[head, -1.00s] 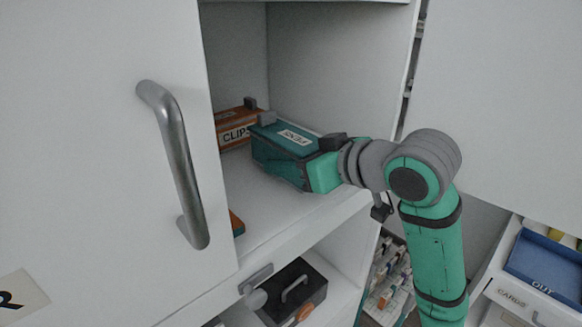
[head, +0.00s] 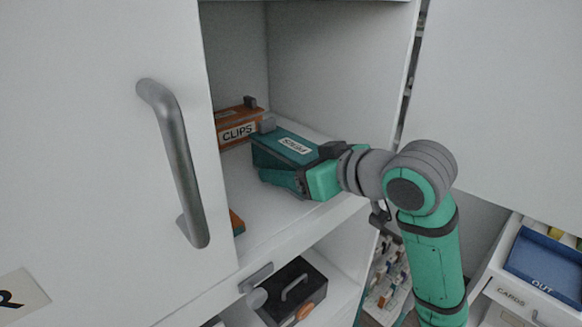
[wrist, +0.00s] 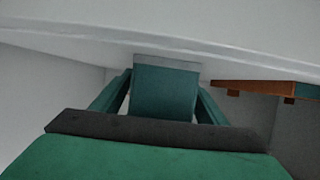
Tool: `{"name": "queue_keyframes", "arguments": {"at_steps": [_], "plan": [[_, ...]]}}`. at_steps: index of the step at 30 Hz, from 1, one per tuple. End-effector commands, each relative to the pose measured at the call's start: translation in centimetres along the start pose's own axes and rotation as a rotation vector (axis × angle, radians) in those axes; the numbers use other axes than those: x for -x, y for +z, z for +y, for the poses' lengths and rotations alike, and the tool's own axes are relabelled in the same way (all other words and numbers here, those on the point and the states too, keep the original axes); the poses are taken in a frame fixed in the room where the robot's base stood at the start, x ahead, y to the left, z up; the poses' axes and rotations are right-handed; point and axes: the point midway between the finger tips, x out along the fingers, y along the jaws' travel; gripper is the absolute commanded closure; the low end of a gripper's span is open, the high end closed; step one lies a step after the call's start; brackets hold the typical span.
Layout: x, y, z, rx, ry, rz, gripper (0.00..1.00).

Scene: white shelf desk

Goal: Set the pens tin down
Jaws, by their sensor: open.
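The pens tin (head: 286,143) is a teal box with a white PENS label on top. It is upright on or very close to the cabinet shelf, to the right of the orange clips tin (head: 237,132). My gripper (head: 281,178) reaches in from the right at the near end of the pens tin. In the wrist view, the pens tin (wrist: 167,88) lies between the two fingers of my gripper (wrist: 162,98), which are open with a narrow gap on each side. The underside of the pens tin is hidden in the head view.
A door with a grey handle (head: 178,165) stands at the left. The right cabinet wall (head: 345,75) is close to my arm. A black box (head: 292,290) sits on the shelf below.

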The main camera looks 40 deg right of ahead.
Motion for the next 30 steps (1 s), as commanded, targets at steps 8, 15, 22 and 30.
{"name": "queue_keyframes", "arguments": {"at_steps": [8,15,22,30], "plan": [[4.5,-0.1,0.1,0.000,0.004,0.002,0.33],[9.2,-0.1,0.1,0.001,0.003,0.002,0.33],[11.6,-0.1,0.0,0.000,0.001,0.001,0.33],[12.1,-0.1,0.0,0.000,0.000,0.000,0.33]]}}
